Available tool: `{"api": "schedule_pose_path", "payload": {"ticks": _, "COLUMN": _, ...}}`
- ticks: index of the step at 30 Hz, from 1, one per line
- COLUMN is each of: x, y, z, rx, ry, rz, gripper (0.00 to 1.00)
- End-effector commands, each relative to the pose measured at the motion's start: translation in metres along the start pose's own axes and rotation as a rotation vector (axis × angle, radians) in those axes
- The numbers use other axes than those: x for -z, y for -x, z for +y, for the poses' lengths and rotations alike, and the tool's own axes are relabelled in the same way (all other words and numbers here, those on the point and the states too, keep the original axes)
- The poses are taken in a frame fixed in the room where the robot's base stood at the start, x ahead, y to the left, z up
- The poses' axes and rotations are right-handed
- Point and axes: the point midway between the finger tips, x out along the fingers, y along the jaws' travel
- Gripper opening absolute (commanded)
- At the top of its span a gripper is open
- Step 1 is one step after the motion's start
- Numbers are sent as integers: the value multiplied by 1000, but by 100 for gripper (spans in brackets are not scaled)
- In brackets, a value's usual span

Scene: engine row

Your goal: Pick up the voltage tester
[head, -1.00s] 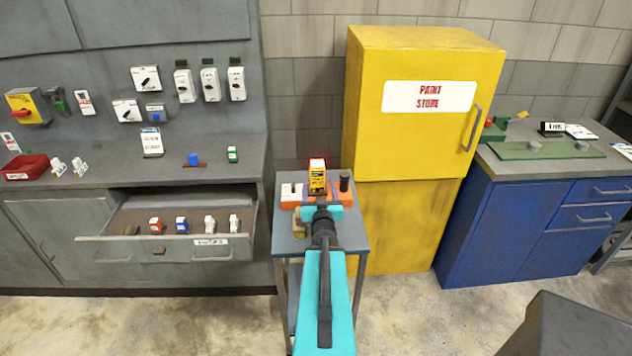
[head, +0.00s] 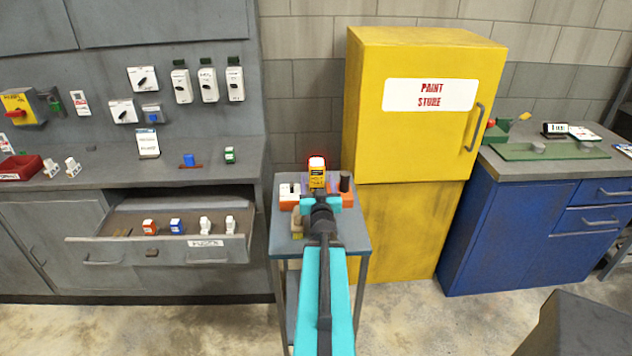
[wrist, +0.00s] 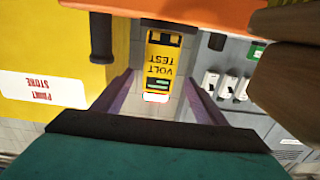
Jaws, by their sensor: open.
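The voltage tester (head: 317,179) is yellow and black with a white top and a red glow around it. It stands upright at an orange holder (head: 348,199) on the small table. In the wrist view the tester (wrist: 162,62) appears upside down, its "VOLT TEST" label readable. My gripper (wrist: 160,82) is open, its two purple fingers on either side of the tester with a visible gap at each side. In the head view my gripper (head: 318,190) is just in front of the tester and partly covers the holder. I cannot tell how deep the tester sits between the fingers.
A dark cylinder (head: 345,181) stands right of the tester, and small white pieces (head: 290,190) stand left. The yellow paint store cabinet (head: 400,140) is close behind on the right. The open drawer (head: 130,222) of the grey bench juts out on the left.

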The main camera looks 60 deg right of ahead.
Motion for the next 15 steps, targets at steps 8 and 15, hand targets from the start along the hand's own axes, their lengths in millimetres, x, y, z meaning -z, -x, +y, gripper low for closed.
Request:
{"api": "schedule_pose_path", "payload": {"ticks": 8, "x": -3, "y": -5, "z": 0, "rx": 0, "ry": -1, "rz": 1, "gripper": 66}}
{"api": "schedule_pose_path", "payload": {"ticks": 15, "x": -3, "y": -8, "z": 0, "rx": -2, "ry": -1, "rz": 1, "gripper": 66}}
